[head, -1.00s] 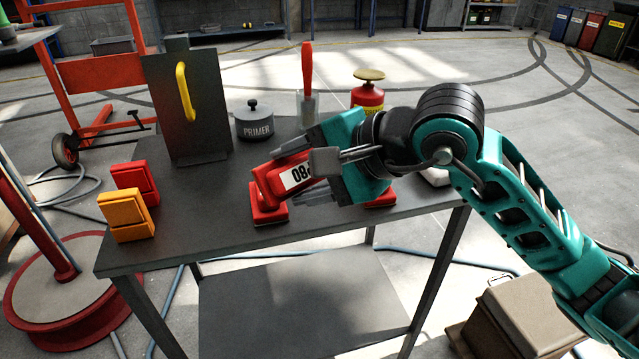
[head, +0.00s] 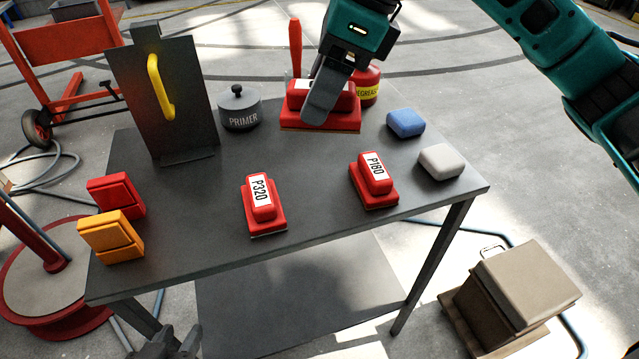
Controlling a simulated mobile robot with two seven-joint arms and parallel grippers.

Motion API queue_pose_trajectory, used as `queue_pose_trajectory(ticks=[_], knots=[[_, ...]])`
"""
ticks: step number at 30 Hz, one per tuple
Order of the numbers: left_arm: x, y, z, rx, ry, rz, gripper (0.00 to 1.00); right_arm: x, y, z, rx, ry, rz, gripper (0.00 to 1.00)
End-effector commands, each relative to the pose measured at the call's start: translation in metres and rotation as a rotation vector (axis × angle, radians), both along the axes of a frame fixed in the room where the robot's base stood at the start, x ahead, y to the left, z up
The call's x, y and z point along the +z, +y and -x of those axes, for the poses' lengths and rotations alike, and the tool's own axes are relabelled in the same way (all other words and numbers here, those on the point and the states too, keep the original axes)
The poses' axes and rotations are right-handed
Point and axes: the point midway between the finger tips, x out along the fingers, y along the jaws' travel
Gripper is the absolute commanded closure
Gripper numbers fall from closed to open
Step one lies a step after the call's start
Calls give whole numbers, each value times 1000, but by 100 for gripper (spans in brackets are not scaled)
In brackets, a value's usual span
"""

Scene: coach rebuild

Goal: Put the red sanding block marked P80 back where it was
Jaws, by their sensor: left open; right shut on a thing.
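My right gripper (head: 324,98) is shut on a red sanding block (head: 344,114) near the back of the table. One finger crosses the block's near side; the other is hidden. The block's label is not visible now; an upside-down P80 showed earlier. I cannot tell whether the block touches the tabletop. A red block marked P320 (head: 263,206) sits at the front middle of the table, and one marked P180 (head: 374,182) sits to its right. My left gripper (head: 168,343) is open and empty at the bottom left, below the table's front edge, partly cut off.
A dark panel with a yellow handle (head: 160,88) and a PRIMER pot (head: 240,110) stand left of the held block. A degreaser can (head: 367,88) is behind it. Blue (head: 405,124) and white (head: 441,161) pads lie right, red (head: 116,196) and orange (head: 111,237) blocks left.

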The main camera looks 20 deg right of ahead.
Motion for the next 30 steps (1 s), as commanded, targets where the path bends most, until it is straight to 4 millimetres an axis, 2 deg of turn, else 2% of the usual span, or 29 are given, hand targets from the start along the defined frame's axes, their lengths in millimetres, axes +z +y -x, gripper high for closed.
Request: queue_pose_trajectory(ticks=[1, 6, 12, 20, 27, 30], knots=[[-7, 0, 1, 0, 3, -1, 57, -19, -1, 1, 0, 5, 0, 66], [-17, 0, 2, 0, 6, 0, 57, -65, -1, 1, 0, 4, 1, 66], [-24, 0, 2, 0, 6, 0, 57, -105, 0, 0, 2, -1, -1, 66], [-26, -1, 1, 3, 6, 5, 57, -124, 0, 0, 1, -3, -1, 66], [-32, -2, 1, 5, 4, 9, 57, -158, 0, 0, 1, -2, 0, 66], [-31, -2, 1, 5, 4, 9, 57, -160, 0, 0, 2, -5, -1, 66]])
